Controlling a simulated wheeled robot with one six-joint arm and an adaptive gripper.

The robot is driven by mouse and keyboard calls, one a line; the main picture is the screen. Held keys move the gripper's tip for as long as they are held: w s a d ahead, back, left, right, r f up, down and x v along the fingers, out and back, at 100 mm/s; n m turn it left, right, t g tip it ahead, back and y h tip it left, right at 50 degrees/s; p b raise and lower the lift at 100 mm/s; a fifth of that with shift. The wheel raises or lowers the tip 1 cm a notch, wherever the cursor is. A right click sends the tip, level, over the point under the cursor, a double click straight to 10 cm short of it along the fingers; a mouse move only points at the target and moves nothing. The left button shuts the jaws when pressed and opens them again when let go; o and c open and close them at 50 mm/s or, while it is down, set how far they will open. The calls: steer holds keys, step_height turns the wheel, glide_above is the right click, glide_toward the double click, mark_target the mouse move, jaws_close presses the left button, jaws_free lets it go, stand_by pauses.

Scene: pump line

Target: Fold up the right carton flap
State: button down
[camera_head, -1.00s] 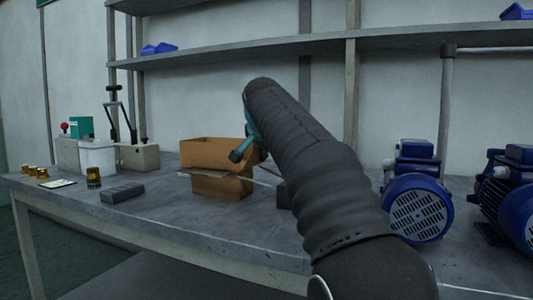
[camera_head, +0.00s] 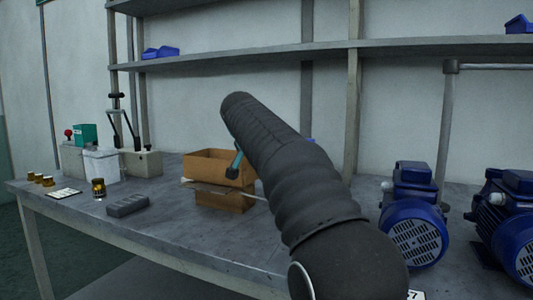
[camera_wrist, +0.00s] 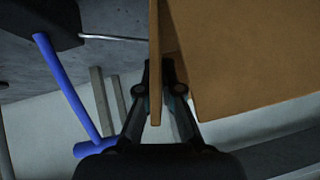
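The open brown carton (camera_head: 205,168) stands on the bench in the head view, left of my dark arm. My gripper (camera_head: 233,173) is at the carton's right front part, and my arm hides the carton's right side. In the wrist view, a thin upright cardboard panel (camera_wrist: 155,40) runs down between my gripper's fingers (camera_wrist: 157,72). The fingertips are close together at this panel; I cannot tell if they press on it. A broad cardboard face (camera_wrist: 245,50) fills the upper right. I cannot tell which of these is the right flap.
A dark grey block (camera_head: 127,206), a brass-coloured part (camera_head: 99,188) and a white container (camera_head: 101,166) lie to the left. Blue motors (camera_head: 414,232) stand to the right. A shelf (camera_head: 260,54) runs above the bench. The wrist view shows a blue bar (camera_wrist: 68,95).

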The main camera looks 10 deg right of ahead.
steer(key=shift+w+a+n+g+h+p, duration=0.15)
steer(key=shift+a+n+g+h+p, duration=0.3)
steer(key=shift+p, duration=0.8)
steer(key=shift+f+g+h+p, duration=0.15)
steer(key=shift+g+h+p, duration=0.1)
steer(key=shift+p, duration=0.15)
steer(key=shift+f, duration=0.1)
steer(key=c, duration=1.4)
jaws_free()
steer(key=shift+o, duration=0.2)
steer(key=shift+r, duration=0.2)
steer(key=shift+r, duration=0.15)
steer(key=v, duration=1.1)
steer(key=shift+s+a, duration=0.25)
